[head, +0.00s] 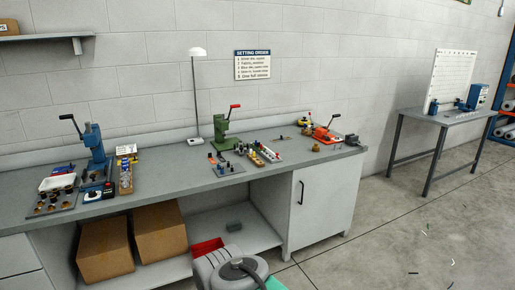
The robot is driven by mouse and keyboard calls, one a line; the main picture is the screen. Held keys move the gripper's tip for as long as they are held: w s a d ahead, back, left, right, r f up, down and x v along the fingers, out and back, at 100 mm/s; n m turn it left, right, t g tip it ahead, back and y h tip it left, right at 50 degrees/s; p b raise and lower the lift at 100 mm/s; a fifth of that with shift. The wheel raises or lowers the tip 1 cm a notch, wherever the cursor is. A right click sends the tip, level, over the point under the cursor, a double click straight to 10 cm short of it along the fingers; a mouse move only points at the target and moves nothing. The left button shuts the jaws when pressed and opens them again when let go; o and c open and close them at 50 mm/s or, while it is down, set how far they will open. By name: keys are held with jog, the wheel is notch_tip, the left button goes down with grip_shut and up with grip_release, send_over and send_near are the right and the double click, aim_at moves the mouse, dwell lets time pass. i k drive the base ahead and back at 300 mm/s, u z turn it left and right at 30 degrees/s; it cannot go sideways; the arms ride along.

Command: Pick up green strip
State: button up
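A small thin green strip (425,232) appears to lie on the concrete floor at the right, in front of the far table. It is only a few pixels long, so its exact shape is hard to tell. Other tiny strips lie near it on the floor: a pale one (452,262) and a dark one (413,273). My gripper is not in view; only a rounded grey part of my own arm shows at the bottom middle, with a patch of green beside it that I cannot identify.
A long grey workbench (195,186) carries a blue press (95,150), a green press (221,132), a lamp (197,95) and small parts. Cardboard boxes (160,232) and a red bin (207,247) sit underneath. A table (448,117) stands far right. The floor between is open.

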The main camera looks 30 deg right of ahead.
aim_at(258, 146)
jog(key=z, duration=0.4)
jog(key=i, duration=0.75)
jog(key=z, duration=0.55)
jog(key=i, duration=1.05)
jog(key=u, duration=0.5)
jog(key=i, duration=1.05)
jog(key=u, duration=0.65)
